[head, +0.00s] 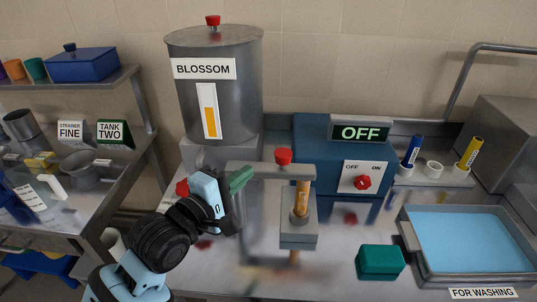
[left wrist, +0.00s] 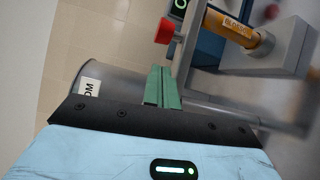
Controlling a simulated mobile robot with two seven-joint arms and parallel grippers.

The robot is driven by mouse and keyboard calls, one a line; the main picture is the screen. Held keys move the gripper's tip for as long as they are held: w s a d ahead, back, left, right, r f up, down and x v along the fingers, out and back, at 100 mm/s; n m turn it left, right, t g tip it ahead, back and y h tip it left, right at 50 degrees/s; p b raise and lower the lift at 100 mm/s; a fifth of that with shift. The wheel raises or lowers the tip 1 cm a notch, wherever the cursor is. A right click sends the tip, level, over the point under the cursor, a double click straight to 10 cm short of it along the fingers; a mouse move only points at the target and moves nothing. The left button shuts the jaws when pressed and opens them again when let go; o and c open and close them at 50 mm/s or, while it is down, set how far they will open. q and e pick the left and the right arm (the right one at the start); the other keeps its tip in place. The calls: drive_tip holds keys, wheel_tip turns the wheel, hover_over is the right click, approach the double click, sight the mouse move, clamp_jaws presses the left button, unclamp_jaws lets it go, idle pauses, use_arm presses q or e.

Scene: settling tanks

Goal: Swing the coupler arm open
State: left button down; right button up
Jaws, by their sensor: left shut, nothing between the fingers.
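The coupler arm (head: 262,170) is a grey horizontal bar with a red knob (head: 283,156) on top near its right end. It lies across above an orange cylinder (head: 302,196) on a grey stand (head: 298,238). My left gripper (head: 241,178) has green fingers, shut and empty, in front of the bar's left part, left of the knob. In the left wrist view the shut fingers (left wrist: 163,86) are below the red knob (left wrist: 165,31), with a visible gap to it. Whether they touch the bar is unclear. My right gripper is not in view.
The BLOSSOM tank (head: 215,105) stands behind my left gripper. A blue unit with an OFF display (head: 361,134) and red switch (head: 363,182) is behind right. A green block (head: 380,262) and a basin of blue water (head: 470,240) are at the right.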

sight(268, 165)
use_arm(q)
drive_tip(key=x, duration=0.9)
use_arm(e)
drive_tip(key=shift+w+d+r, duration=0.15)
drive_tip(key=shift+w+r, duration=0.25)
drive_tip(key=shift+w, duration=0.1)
use_arm(q)
drive_tip(key=shift+f, duration=0.1)
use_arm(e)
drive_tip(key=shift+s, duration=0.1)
